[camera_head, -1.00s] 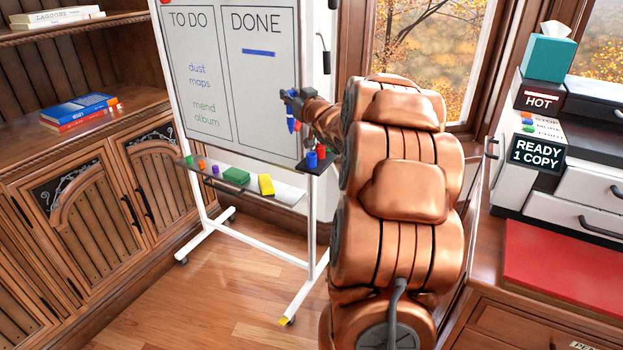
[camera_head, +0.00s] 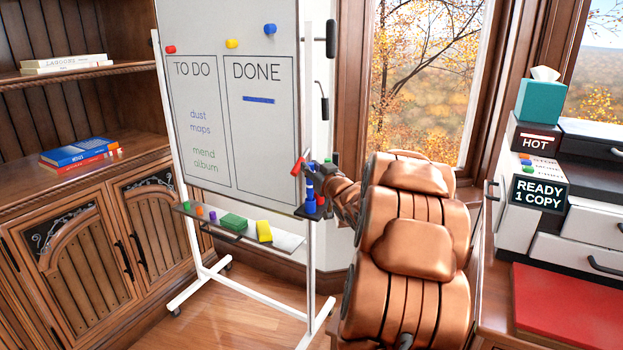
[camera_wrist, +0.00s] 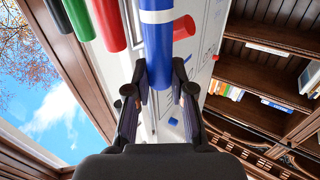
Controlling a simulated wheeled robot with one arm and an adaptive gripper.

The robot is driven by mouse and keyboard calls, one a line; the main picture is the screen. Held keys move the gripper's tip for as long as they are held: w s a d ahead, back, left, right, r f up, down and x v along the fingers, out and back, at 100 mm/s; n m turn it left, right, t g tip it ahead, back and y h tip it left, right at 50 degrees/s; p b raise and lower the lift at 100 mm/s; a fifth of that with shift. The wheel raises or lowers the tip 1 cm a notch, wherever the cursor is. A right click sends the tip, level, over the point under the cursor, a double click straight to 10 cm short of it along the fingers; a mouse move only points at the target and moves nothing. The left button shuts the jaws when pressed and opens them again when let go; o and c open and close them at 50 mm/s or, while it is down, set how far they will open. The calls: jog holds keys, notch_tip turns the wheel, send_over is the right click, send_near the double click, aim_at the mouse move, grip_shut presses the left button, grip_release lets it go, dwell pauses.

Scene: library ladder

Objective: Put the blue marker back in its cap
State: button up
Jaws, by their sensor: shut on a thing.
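My gripper (camera_wrist: 157,85) is shut on the blue marker (camera_wrist: 158,45), its dark fingers on both sides of the barrel. A white band crosses the marker near the top of the wrist view, with more blue beyond it. In the head view the blue marker (camera_head: 309,184) stands about upright at the whiteboard's lower right corner. It is directly above the blue cap (camera_head: 311,207) on the small dark holder. They look in line and very close. I cannot tell whether the marker is in the cap.
A tilted red cylinder (camera_wrist: 184,27) is close beside the marker. Black, green and red (camera_wrist: 107,22) cylinders are at upper left in the wrist view. The whiteboard tray (camera_head: 290,242) holds a green block (camera_head: 233,222) and a yellow block (camera_head: 264,231). A window is behind my arm.

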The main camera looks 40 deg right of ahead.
jog(key=shift+f, duration=1.2)
jog(key=shift+f, duration=0.1)
jog(key=o, duration=0.9)
jog(key=shift+r, duration=0.2)
jog(key=v, duration=1.2)
